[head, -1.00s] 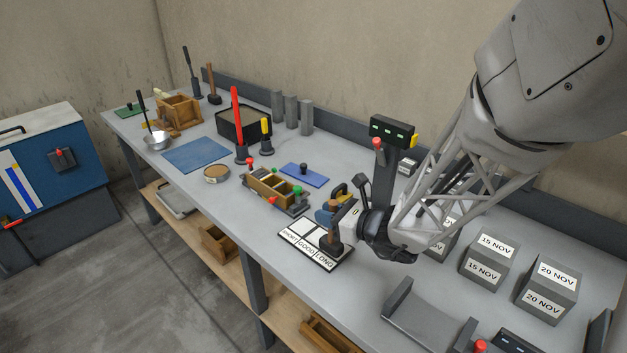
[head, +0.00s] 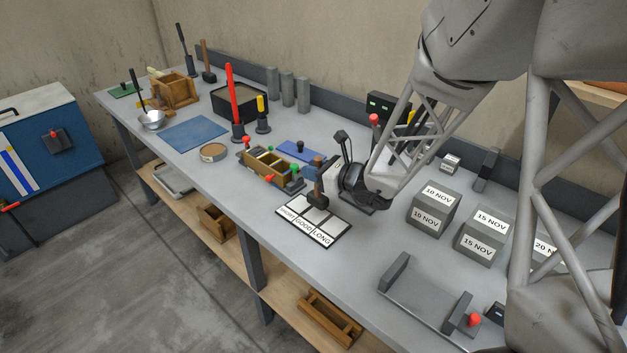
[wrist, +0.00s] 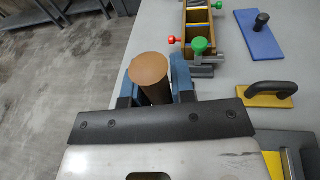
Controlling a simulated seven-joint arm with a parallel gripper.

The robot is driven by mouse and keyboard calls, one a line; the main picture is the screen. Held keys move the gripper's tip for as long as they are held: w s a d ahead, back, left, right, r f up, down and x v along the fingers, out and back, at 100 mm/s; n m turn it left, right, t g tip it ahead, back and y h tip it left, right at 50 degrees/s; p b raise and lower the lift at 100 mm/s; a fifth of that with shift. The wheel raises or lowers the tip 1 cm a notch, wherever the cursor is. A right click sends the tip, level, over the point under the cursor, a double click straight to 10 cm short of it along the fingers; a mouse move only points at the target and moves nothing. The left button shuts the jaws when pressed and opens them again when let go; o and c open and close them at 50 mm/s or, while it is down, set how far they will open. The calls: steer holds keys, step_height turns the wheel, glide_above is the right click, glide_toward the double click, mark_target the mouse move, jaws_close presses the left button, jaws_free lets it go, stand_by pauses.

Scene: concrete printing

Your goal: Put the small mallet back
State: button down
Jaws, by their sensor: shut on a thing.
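My gripper (head: 319,174) is shut on the wooden handle of the small mallet, whose dark head (head: 317,199) hangs lowest, by the back edge of the SHORT/GOOD/LONG board (head: 289,213). I cannot tell whether the head touches anything. In the wrist view, the round brown handle end (wrist: 149,68) sits between the blue finger pads (wrist: 182,78); the mallet's head is hidden there. Another mallet (head: 208,64) with a wooden handle and dark head stands upright at the far left of the bench.
A wooden mould (head: 267,170) with red and green knobs and a blue float (head: 299,151) lie close by. A yellow trowel (wrist: 267,94) shows in the wrist view. Dated grey blocks (head: 434,208) stand to the right. Bare bench lies between board and grey cradle (head: 425,290).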

mark_target(314, 193)
steer(key=shift+f, duration=1.75)
steer(key=shift+f, duration=0.15)
steer(key=c, duration=1)
jaws_free()
steer(key=shift+o, duration=0.2)
steer(key=shift+s+d+r, duration=0.1)
steer(key=shift+d+r, duration=0.05)
steer(key=shift+r, duration=0.05)
steer(key=shift+v, duration=1)
steer(key=v, duration=0.9)
steer(key=shift+s+d, duration=0.2)
steer(key=shift+d, duration=0.05)
